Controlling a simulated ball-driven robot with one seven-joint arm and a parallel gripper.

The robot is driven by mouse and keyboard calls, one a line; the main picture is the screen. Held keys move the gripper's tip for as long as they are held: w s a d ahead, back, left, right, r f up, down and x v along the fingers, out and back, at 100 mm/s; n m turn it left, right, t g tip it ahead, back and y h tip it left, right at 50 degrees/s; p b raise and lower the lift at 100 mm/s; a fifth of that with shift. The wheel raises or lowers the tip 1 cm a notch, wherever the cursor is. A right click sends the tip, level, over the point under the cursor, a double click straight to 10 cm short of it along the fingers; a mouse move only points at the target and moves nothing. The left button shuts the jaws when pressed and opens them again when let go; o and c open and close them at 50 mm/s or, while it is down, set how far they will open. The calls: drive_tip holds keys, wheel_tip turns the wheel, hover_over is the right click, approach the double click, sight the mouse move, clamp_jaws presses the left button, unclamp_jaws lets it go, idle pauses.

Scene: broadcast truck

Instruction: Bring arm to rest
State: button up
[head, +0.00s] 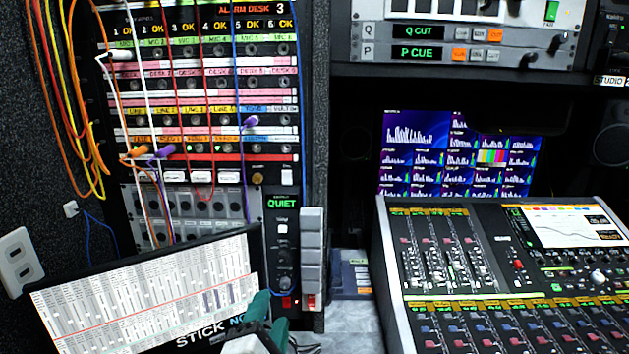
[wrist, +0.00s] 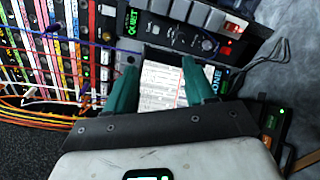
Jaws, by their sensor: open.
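My gripper (head: 268,320) shows at the bottom of the head view, low and left of centre, with green fingers. It is in front of the lower right corner of the white printed sheet (head: 150,290). In the wrist view my gripper (wrist: 158,78) has its two green fingers spread apart. Nothing is held between them; part of the printed sheet (wrist: 162,84) shows beyond the gap. Most of my arm is out of view.
A patch panel (head: 205,85) with coloured cords stands at the left. A grey keyed unit (head: 312,250) is beside it. The mixing console (head: 480,290) fills the right, below the meter screen (head: 455,150). Cords (wrist: 30,107) hang close left of my fingers in the wrist view.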

drive_tip(key=s+d+f+m+g+h, duration=0.1)
drive_tip(key=s+d+f+m+g, duration=0.2)
drive_tip(key=d+f+m, duration=0.45)
drive_tip(key=s+d+f+m+g, duration=0.2)
drive_tip(key=s+d+f+g, duration=0.15)
drive_tip(key=d, duration=0.65)
drive_tip(key=s+d+f+m+g+h, duration=0.1)
drive_tip(key=s+d+f+m+g, duration=0.15)
drive_tip(key=d+f+m, duration=0.4)
drive_tip(key=s+d+f+m+g+y, duration=0.25)
drive_tip(key=s+d+m, duration=0.2)
drive_tip(key=s, duration=0.35)
drive_tip(key=s+d+f+m+g+y, duration=0.1)
drive_tip(key=s+d+f+m, duration=0.2)
drive_tip(key=s+d, duration=0.35)
drive_tip(key=s+f+g+b, duration=0.3)
drive_tip(key=s+f+g, duration=0.1)
drive_tip(key=s+f, duration=0.5)
drive_tip(key=shift+s+a+f+b, duration=0.35)
drive_tip(key=shift+s+f, duration=0.05)
drive_tip(key=shift+s, duration=0.5)
drive_tip(key=shift+n+h, duration=0.25)
